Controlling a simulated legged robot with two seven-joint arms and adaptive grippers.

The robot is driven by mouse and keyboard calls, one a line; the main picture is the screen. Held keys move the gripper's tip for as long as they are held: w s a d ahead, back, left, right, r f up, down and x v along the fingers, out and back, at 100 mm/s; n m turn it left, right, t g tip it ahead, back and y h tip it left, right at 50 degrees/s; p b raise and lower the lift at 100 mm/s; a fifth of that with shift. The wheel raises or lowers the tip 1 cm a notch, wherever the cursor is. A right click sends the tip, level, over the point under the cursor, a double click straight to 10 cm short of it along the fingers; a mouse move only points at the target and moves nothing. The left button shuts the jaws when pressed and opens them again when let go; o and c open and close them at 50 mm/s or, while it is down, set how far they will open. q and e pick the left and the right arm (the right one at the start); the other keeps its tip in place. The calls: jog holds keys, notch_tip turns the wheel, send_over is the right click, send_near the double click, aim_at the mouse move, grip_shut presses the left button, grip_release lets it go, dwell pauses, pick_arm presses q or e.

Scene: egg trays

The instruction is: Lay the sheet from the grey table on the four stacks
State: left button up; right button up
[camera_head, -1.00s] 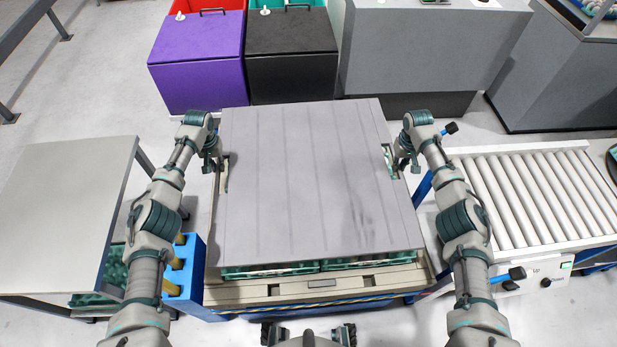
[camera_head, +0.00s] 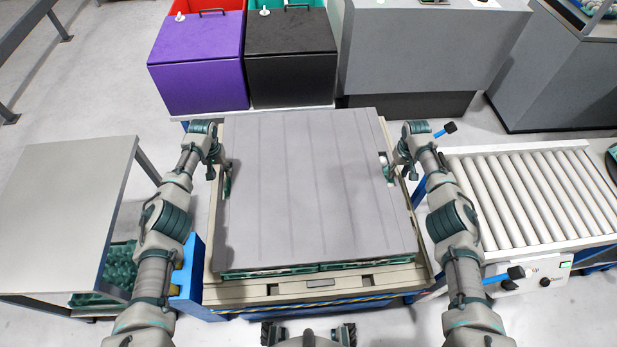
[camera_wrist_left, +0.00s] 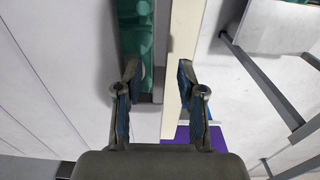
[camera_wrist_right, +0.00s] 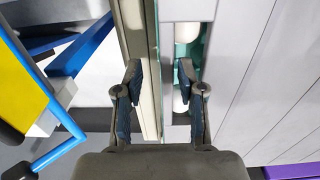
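The grey sheet (camera_head: 315,190) lies over the stacks on the pallet (camera_head: 300,290). Only a thin green front edge of the stacks (camera_head: 285,270) shows under it, and the rest is hidden. It looks level and close on them; full contact cannot be told. My left gripper (camera_head: 226,180) is at the sheet's left slot, fingers apart either side of its edge strip (camera_wrist_left: 159,45). My right gripper (camera_head: 391,172) is likewise open around the right edge strip (camera_wrist_right: 165,60), with white eggs (camera_wrist_right: 186,32) seen through the slot. The grey table (camera_head: 60,210) at the left has a bare top.
Green trays (camera_head: 120,265) sit below the grey table. A roller conveyor (camera_head: 535,195) stands at the right, with a blue-handled lever (camera_head: 515,273) near it. Purple (camera_head: 197,70) and black (camera_head: 290,65) bins and a grey cabinet (camera_head: 430,45) stand behind the pallet.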

pick_arm(q)
jog(key=shift+d+r, duration=0.2)
jog(key=shift+d, duration=0.65)
jog(key=shift+a+f, duration=0.2)
jog(key=shift+a, duration=0.35)
jog(key=shift+r, duration=0.1)
jog(key=shift+d+r, duration=0.15)
jog(key=shift+r, duration=0.15)
pick_arm(e)
jog(key=shift+d+f, duration=0.1)
pick_arm(q)
notch_tip(320, 180, up, 11)
jog(key=shift+a, duration=0.3)
pick_arm(e)
notch_tip(320, 180, up, 12)
pick_arm(q)
jog(key=shift+w+d, duration=0.1)
pick_arm(e)
jog(key=shift+f, duration=0.1)
